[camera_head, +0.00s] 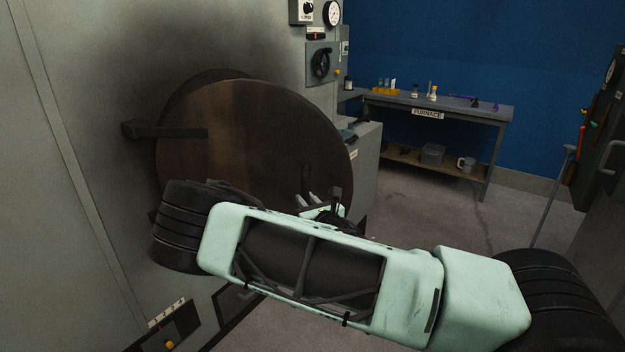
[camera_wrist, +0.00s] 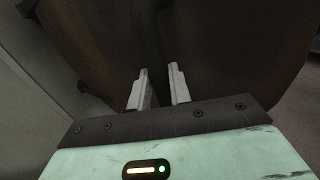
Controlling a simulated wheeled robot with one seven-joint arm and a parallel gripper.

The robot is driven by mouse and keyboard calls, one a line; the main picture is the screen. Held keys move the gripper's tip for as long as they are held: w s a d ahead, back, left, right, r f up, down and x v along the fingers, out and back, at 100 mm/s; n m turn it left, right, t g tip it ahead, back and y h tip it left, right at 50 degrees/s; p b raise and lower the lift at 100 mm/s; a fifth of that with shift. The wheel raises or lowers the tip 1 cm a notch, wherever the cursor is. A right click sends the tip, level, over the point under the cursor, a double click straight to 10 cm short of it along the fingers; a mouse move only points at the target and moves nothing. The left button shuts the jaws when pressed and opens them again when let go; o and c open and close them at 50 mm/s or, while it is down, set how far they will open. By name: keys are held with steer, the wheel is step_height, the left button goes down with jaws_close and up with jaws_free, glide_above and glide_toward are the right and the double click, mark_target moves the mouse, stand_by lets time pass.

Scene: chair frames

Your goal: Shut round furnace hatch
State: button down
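The round furnace hatch (camera_head: 250,135) is a large brown, rust-toned disc on the grey furnace wall at the left. A dark hinge arm (camera_head: 165,131) reaches across its left side. The hatch stands partly open, its right side swung out from the wall, with a dark rim (camera_head: 205,78) showing behind its upper left. My gripper (camera_head: 308,197) is in front of the hatch's lower right part.
A workbench (camera_head: 470,112) labelled FURNACE, with small bottles on top, stands at the back against a blue wall. A grey cabinet (camera_head: 362,165) stands just right of the hatch. The floor at the centre right is clear.

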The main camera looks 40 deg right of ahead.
steer(key=w+d+b, duration=0.1)
steer(key=w+d, duration=0.3)
steer(key=w+d+b, duration=0.1)
steer(key=w+d, duration=0.3)
steer(key=w, duration=0.1)
steer(key=shift+w+d+b, duration=0.15)
steer(key=shift+w+b, duration=0.1)
steer(key=shift+b, duration=0.1)
stand_by(0.3)
steer(key=c, duration=1.2)
jaws_free()
steer(key=shift+s, duration=0.1)
steer(key=s+a+b, duration=0.3)
steer(key=s+b, duration=0.1)
steer(key=s, duration=1.3)
